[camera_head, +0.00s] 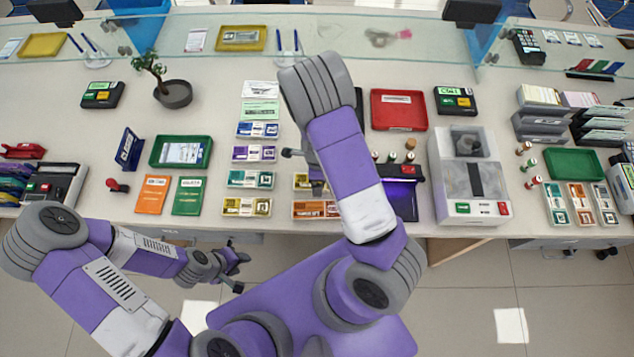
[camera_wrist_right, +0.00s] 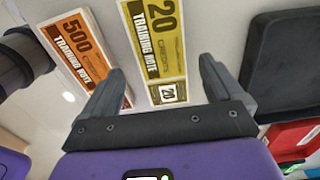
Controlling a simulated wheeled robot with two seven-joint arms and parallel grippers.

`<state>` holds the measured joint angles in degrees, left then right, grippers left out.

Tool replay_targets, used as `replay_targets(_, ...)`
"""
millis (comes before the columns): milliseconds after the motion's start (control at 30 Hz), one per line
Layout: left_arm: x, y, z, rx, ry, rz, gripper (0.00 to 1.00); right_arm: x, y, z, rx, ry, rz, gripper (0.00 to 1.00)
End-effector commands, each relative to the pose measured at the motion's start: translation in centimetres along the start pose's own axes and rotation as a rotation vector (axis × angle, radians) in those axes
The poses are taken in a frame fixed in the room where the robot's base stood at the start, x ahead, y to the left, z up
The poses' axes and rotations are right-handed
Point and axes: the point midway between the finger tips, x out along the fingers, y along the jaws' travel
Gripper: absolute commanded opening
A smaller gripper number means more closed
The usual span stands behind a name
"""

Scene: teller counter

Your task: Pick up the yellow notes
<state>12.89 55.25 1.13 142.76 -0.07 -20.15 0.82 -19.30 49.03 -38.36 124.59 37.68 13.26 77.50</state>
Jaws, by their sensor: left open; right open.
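A yellow "20 Training Note" stack (camera_wrist_right: 152,40) lies flat on the counter in the right wrist view, beside an orange "500" stack (camera_wrist_right: 82,52). In the head view the yellow stack (camera_head: 300,182) is partly covered by my right arm, just behind the orange notes (camera_head: 316,210). Another yellowish stack (camera_head: 247,207) lies to the left, near the counter's front edge. My right gripper (camera_wrist_right: 162,72) is open, its fingers apart with the yellow notes showing between and beyond them; I see no contact. My left gripper (camera_head: 240,272) is open and empty, off the counter's front edge.
Several other note stacks stand in a column to the left, including teal (camera_head: 250,180) and purple (camera_head: 254,154). A purple-lit dark device (camera_head: 402,195) is close to the right of my right arm. A grey counting machine (camera_head: 468,175) stands farther right. A green tray (camera_head: 181,151) is at left.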

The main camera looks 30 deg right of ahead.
Motion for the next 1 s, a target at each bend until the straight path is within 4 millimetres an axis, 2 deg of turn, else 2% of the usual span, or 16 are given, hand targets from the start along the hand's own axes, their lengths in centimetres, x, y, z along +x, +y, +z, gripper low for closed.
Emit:
replay_targets(33, 0.6, -0.2, 0.0, 0.000, 0.000, 0.000, 0.43, 1.1, -0.1, 0.0, 0.001, 0.000, 0.001, 0.94)
replay_targets(133, 0.9, -0.3, -0.1, 0.000, 0.001, 0.000, 0.43, 2.2, 0.0, 0.0, 0.000, 0.000, 0.002, 0.94)
replay_targets(433, 0.8, -0.3, -0.1, 0.000, 0.001, 0.000, 0.43, 2.5, -0.1, 0.0, -0.001, 0.000, -0.001, 0.94)
replay_targets(833, 0.8, -0.3, -0.1, 0.000, 0.001, 0.000, 0.43, 2.5, -0.1, 0.0, -0.001, 0.000, -0.001, 0.34)
replay_targets(867, 0.8, -0.3, -0.1, 0.000, 0.001, 0.000, 0.43, 2.5, -0.1, 0.0, -0.001, 0.000, -0.001, 0.31)
replay_targets(1000, 0.8, -0.3, -0.1, 0.000, 0.001, 0.000, 0.43, 2.5, -0.1, 0.0, -0.001, -0.001, -0.001, 0.31)
